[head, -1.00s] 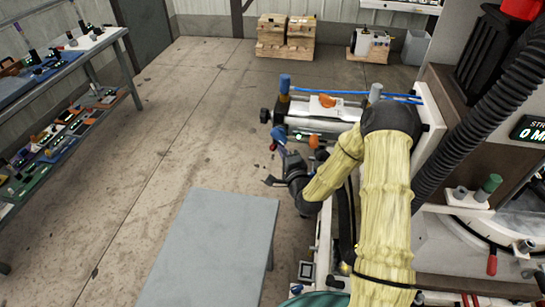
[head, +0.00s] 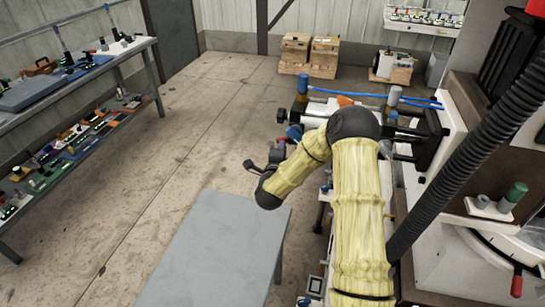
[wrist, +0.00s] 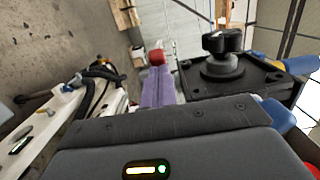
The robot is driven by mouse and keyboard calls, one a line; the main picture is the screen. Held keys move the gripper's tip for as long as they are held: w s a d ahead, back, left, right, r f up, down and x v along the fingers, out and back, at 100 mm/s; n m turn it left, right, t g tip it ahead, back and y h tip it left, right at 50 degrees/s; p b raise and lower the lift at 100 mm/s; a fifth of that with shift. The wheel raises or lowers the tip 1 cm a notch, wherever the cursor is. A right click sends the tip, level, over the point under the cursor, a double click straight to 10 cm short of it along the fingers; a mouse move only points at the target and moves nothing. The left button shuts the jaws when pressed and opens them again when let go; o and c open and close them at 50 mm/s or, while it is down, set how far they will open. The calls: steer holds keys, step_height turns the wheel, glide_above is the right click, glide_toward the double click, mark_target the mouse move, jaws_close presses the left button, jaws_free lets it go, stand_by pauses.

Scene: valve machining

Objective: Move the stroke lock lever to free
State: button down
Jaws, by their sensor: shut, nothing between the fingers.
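My gripper (wrist: 158,78) shows in the wrist view as narrow purple fingers, shut and empty. A red knob (wrist: 157,57) is right beyond the fingertips. It looks like the end of a lever, but its shaft is hidden, and I cannot tell whether the fingers touch it. No lever label or marked position is readable. In the head view my gripper (head: 278,153) is small and partly hidden, at the left end of the machine's side assembly, near a blue cylinder (head: 294,132).
A black block with a black knob (wrist: 222,62) stands close right of the fingers. A white rail with black hoses (wrist: 95,85) lies left. In the head view, a grey table (head: 215,250) stands in front, a loaded workbench (head: 95,55) at left. Open floor lies between.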

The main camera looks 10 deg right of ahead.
steer(key=shift+w+a+b, duration=0.3)
steer(key=shift+w+b, duration=0.5)
steer(key=shift+b, duration=0.1)
steer(key=shift+r, duration=0.1)
steer(key=shift+s+a+f+b, duration=0.2)
steer(key=shift+s+a+b, duration=0.1)
steer(key=shift+s, duration=0.1)
steer(key=s+a+b, duration=0.3)
steer(key=s+a, duration=0.5)
steer(key=s, duration=0.1)
steer(key=shift+a+r+n+y, duration=0.1)
steer(key=shift+n+y, duration=0.2)
steer(key=shift+y, duration=0.1)
